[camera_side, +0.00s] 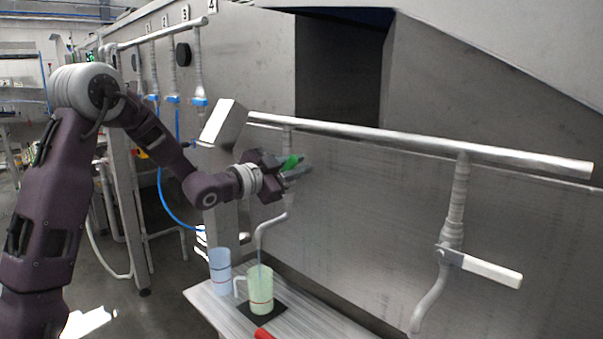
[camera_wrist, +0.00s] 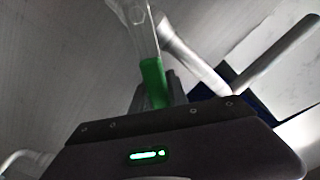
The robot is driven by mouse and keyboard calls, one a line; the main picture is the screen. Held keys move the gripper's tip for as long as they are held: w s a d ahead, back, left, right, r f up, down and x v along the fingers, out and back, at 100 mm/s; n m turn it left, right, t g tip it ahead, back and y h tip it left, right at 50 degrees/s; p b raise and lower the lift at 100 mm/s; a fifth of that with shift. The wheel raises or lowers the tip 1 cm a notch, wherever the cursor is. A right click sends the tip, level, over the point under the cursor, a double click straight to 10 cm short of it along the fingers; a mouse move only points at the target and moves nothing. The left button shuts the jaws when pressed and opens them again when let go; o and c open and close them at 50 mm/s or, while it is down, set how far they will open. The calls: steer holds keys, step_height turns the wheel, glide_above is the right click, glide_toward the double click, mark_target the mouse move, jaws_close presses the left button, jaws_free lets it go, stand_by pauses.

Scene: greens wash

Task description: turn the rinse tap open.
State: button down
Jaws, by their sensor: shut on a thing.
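The rinse tap's green handle (camera_side: 291,162) shows between the fingers of my gripper (camera_side: 287,172) in the side view. In the wrist view my gripper (camera_wrist: 156,94) is shut on the green handle (camera_wrist: 152,78), with a pale grey fitting beyond it. The tap's grey spout (camera_side: 263,229) curves down below my gripper, and the tap body is largely hidden behind the gripper. A pale green jug (camera_side: 260,294) stands upright under the spout. A thin bluish line runs from the spout's end toward the jug; I cannot tell for sure that it is water.
A light blue jug (camera_side: 220,274) stands left of the green jug on a grey bench (camera_side: 306,319). A red object (camera_side: 263,334) lies at the front. A second tap with a white handle (camera_side: 485,269) hangs at right from the metal pipe (camera_side: 400,141). A steel wall stands behind.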

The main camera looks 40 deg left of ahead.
steer(key=shift+a+r+n, duration=0.35)
steer(key=shift+a+n, duration=0.15)
steer(key=shift+n, duration=0.3)
steer(key=c, duration=1.3)
jaws_free()
